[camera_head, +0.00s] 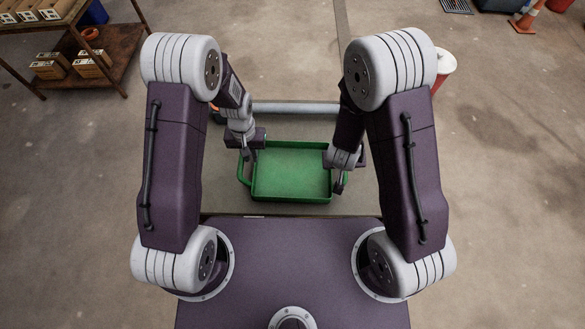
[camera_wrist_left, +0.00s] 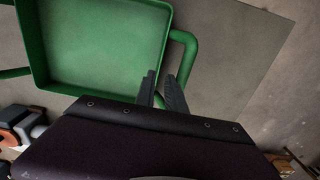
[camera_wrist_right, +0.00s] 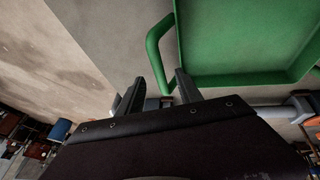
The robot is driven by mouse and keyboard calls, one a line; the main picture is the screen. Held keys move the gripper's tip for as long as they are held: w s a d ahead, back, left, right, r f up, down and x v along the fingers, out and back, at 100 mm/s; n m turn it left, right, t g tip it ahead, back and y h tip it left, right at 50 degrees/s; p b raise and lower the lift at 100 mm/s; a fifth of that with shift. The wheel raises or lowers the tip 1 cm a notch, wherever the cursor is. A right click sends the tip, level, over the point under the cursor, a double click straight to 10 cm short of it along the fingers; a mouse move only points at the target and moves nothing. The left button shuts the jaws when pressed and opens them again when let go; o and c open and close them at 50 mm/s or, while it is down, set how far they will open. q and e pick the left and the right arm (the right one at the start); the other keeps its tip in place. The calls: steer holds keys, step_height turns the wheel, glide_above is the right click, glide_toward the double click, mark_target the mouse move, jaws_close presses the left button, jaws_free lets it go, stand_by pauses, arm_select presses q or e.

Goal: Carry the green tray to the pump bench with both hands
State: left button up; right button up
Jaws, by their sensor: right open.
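The green tray (camera_head: 291,197) lies in the middle of the head view, just in front of my base, with a looped handle at each side. My left gripper (camera_head: 247,154) is at the far end of its left handle (camera_head: 241,172). In the left wrist view that handle (camera_wrist_left: 190,44) runs behind the close-set fingers, so I cannot tell whether they grip it. My right gripper (camera_head: 340,181) is at the other handle. The right wrist view shows its fingers apart, with the end of that handle (camera_wrist_right: 153,50) between or just beyond them. The tray looks empty.
A grey surface (camera_head: 220,205) lies under the tray, with a grey pipe (camera_head: 295,108) behind it. A rusty shelf (camera_head: 122,50) with boxes stands at the upper left. A red and white drum (camera_head: 441,66) stands behind my right arm. Open floor lies at both sides.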

mark_target(255, 169)
arm_select(q)
steer(key=shift+s+f, duration=0.15)
steer(key=shift+f, duration=0.25)
arm_select(e)
steer(key=shift+d+f, duration=0.15)
steer(key=shift+f, duration=0.25)
arm_select(q)
step_height(255, 169, down, 8)
arm_select(e)
steer(key=x, duration=0.8)
arm_select(q)
steer(key=shift+c, duration=1.3)
arm_select(e)
steer(key=shift+c, duration=1.2)
arm_select(q)
jaws_close()
arm_select(e)
jaws_close()
steer(key=shift+w, duration=0.1)
